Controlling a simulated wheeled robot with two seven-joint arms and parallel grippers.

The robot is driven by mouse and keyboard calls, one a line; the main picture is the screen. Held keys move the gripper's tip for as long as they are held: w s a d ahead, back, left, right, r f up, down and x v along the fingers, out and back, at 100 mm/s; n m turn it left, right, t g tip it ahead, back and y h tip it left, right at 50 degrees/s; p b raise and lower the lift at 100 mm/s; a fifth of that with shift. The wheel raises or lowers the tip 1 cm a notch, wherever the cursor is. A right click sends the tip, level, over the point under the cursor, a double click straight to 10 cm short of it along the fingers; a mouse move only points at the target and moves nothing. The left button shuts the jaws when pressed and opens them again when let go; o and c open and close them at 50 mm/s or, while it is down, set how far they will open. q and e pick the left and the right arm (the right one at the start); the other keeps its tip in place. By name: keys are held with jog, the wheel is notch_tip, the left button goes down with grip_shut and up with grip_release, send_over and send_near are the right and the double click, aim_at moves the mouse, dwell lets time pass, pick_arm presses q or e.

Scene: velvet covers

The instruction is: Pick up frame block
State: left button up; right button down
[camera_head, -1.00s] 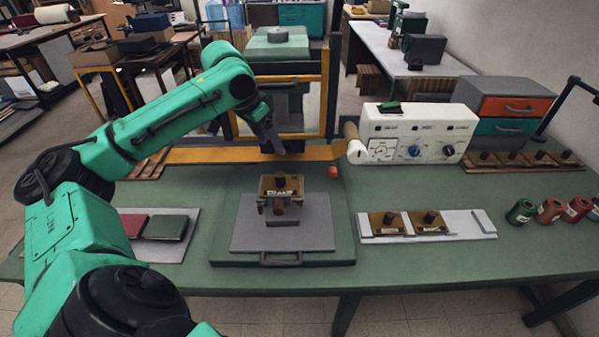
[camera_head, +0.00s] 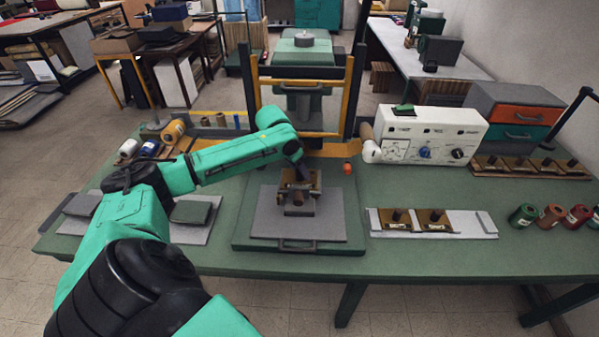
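A brass-coloured block with a brown knob, which looks like the frame block (camera_head: 312,188), stands on the grey plate (camera_head: 270,215) of the press in the middle of the table. My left gripper (camera_head: 299,178) is right over the block and overlaps it in the picture. The fingers are dark and small here, so I cannot tell whether they touch or close on the knob. Two similar blocks (camera_head: 397,220) (camera_head: 435,220) sit side by side on a white tray (camera_head: 465,224) to the right. My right gripper is not in view.
The press frame (camera_head: 352,95) rises behind the plate. A white control box (camera_head: 430,135) stands behind the tray. More blocks (camera_head: 530,165) sit at the back right, with several coloured spools (camera_head: 551,216) in front. Dark green covers (camera_head: 192,211) lie at the left under my arm.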

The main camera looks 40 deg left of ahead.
pick_arm(q)
jog(key=shift+w, duration=0.1)
grip_shut()
